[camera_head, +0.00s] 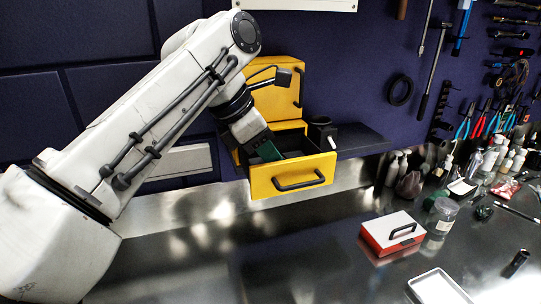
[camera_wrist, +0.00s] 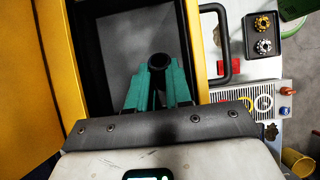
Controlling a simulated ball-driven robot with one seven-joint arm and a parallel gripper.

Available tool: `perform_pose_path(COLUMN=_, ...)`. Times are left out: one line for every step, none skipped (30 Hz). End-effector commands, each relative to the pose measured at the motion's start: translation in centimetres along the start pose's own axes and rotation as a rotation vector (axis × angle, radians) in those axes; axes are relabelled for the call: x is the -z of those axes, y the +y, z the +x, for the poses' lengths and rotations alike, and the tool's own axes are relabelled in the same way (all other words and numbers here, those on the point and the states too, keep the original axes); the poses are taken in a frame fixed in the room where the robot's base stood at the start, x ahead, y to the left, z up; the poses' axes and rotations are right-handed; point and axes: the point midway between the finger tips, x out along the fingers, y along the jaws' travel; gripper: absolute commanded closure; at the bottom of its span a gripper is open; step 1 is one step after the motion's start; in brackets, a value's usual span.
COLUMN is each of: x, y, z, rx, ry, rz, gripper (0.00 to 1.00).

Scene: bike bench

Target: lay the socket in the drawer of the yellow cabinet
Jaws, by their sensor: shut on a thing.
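The yellow cabinet (camera_head: 280,100) is mounted on the wall, and its drawer (camera_head: 290,178) is pulled out, with a black handle on the yellow front. My gripper (camera_head: 268,152) reaches down over the drawer from the left. In the wrist view, the green fingers of my gripper (camera_wrist: 158,85) are shut on the dark, hollow, round socket (camera_wrist: 159,61). The dark drawer floor (camera_wrist: 125,45) shows behind it, and the yellow drawer front (camera_wrist: 203,50) is to its right. I cannot tell whether the socket touches the floor; the head view hides it behind my gripper.
A dark shelf (camera_head: 358,138) with a black cup-like thing (camera_head: 322,132) adjoins the drawer on the right. A red and white box (camera_head: 393,232), a clear jar (camera_head: 442,213) and a white tray (camera_head: 438,288) stand on the metal bench. The bench below the drawer is clear.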

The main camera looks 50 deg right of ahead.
Motion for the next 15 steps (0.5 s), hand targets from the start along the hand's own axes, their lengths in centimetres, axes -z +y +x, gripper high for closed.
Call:
perform_pose_path(x=0.2, y=0.02, z=0.33, rx=-0.001, ry=0.0, rz=0.0, gripper=1.0)
perform_pose_path(x=0.23, y=0.02, z=0.38, rx=-0.001, ry=0.0, rz=0.0, gripper=1.0)
perform_pose_path(x=0.24, y=0.01, z=0.4, rx=-0.001, ry=0.0, rz=0.0, gripper=1.0)
perform_pose_path(x=0.25, y=0.01, z=0.41, rx=-0.001, ry=0.0, rz=0.0, gripper=1.0)
perform_pose_path(x=0.24, y=0.01, z=0.4, rx=-0.001, ry=0.0, rz=0.0, gripper=1.0)
perform_pose_path(x=0.23, y=0.01, z=0.38, rx=-0.001, ry=0.0, rz=0.0, gripper=1.0)
perform_pose_path(x=0.22, y=0.01, z=0.37, rx=-0.001, ry=0.0, rz=0.0, gripper=1.0)
perform_pose_path(x=0.21, y=0.01, z=0.35, rx=-0.001, ry=0.0, rz=0.0, gripper=1.0)
perform_pose_path(x=0.21, y=0.01, z=0.34, rx=-0.001, ry=0.0, rz=0.0, gripper=1.0)
perform_pose_path(x=0.21, y=0.01, z=0.34, rx=0.0, ry=0.0, rz=0.0, gripper=1.0)
perform_pose_path(x=0.21, y=0.01, z=0.34, rx=0.0, ry=0.0, rz=0.0, gripper=1.0)
perform_pose_path(x=0.21, y=0.01, z=0.34, rx=0.0, ry=0.0, rz=0.0, gripper=0.78)
perform_pose_path(x=0.21, y=0.01, z=0.35, rx=0.0, ry=0.0, rz=0.0, gripper=0.76)
perform_pose_path(x=0.21, y=0.01, z=0.35, rx=0.0, ry=0.0, rz=0.0, gripper=0.73)
perform_pose_path(x=0.21, y=0.01, z=0.35, rx=0.0, ry=0.0, rz=0.0, gripper=0.69)
